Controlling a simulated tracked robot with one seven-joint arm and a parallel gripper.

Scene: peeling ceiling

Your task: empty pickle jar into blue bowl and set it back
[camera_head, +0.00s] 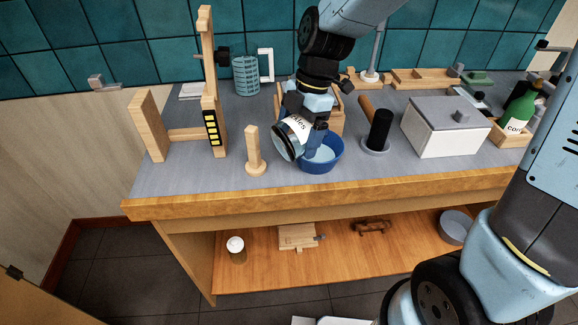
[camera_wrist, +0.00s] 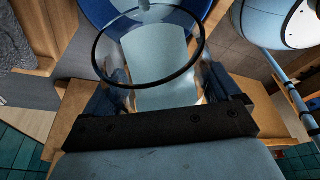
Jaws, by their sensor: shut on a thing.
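My gripper (camera_head: 309,120) is shut on the pickle jar (camera_head: 296,131), a clear jar with a white label ending in "kles". The jar is tilted well over, and its dark-rimmed round end faces down and left in the head view. It is held above the left side of the blue bowl (camera_head: 321,164), which stands on the counter. In the wrist view the jar's dark ring (camera_wrist: 95,48) shows between the fingers of my gripper (camera_wrist: 165,95), with the blue bowl (camera_wrist: 100,10) behind it. I cannot tell whether anything is inside the jar.
A wooden peg stand (camera_head: 255,158) is left of the bowl. A black cylinder on a grey base (camera_head: 378,132) and a white lidded box (camera_head: 441,134) stand to the right. A wooden frame (camera_head: 158,125) is far left. The counter's front edge (camera_head: 330,190) is close to the bowl.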

